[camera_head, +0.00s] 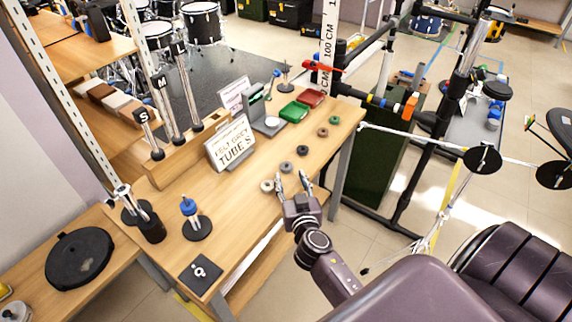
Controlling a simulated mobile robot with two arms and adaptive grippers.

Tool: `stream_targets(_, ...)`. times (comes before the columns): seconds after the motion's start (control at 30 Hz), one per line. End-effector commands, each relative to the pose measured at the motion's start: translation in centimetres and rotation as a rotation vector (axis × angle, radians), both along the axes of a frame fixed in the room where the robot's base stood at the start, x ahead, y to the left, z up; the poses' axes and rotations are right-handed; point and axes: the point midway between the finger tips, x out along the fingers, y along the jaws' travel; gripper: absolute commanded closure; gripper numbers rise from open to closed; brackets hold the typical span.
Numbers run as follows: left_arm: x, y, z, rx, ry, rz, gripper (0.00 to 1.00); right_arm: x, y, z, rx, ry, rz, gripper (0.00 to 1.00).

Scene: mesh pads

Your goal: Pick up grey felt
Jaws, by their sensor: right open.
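Several small round pads lie in a row on the wooden table (250,215). One is light grey-beige (267,185), two are dark grey, a nearer one (286,167) and a farther one (302,150), and beyond them are a brown pad (322,132) and a greenish one (335,119). I cannot tell for sure which is the grey felt. My right gripper (291,176) is open and empty at the table's front edge, its fingers pointing toward the nearer dark grey pad. The light pad is just left of its left finger. My left gripper is not in view.
A sign (230,143) reading "FELT GREY TUBE S" stands behind the pads. A green tray (293,112) and a red tray (312,98) are farther back. Tubes marked S, M and L stand in a wooden rack (170,165). A blue-topped stand (190,207) is at left.

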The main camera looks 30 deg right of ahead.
Motion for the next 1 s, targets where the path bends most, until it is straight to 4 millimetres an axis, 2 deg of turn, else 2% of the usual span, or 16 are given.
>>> stream_targets(0.1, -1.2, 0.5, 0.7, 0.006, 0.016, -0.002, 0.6, 1.3, -0.9, 0.0, -0.004, 0.001, 0.001, 0.58)
stream_targets(0.2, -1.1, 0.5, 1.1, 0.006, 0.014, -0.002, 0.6, 2.5, -1.6, -0.2, -0.005, 0.001, 0.0, 0.58)
stream_targets(0.33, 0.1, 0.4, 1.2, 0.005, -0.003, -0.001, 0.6, 3.8, -2.0, -0.7, -0.001, 0.0, 0.0, 0.58)
stream_targets(0.5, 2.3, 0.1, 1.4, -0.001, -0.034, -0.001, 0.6, 4.2, -2.2, -0.9, -0.001, 0.002, 0.0, 0.58)
stream_targets(0.63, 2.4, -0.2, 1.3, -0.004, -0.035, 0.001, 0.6, 4.2, -2.2, -1.0, -0.001, 0.001, 0.0, 0.58)
stream_targets(0.67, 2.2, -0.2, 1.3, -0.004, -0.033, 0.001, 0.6, 4.2, -2.2, -1.0, -0.001, 0.001, 0.0, 0.59)
stream_targets(0.83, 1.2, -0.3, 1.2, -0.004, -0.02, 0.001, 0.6, 4.2, -2.2, -1.0, -0.001, 0.001, 0.0, 0.78)
stream_targets(1.0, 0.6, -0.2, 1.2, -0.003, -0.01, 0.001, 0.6, 4.2, -2.2, -1.0, -0.001, 0.001, 0.0, 0.79)
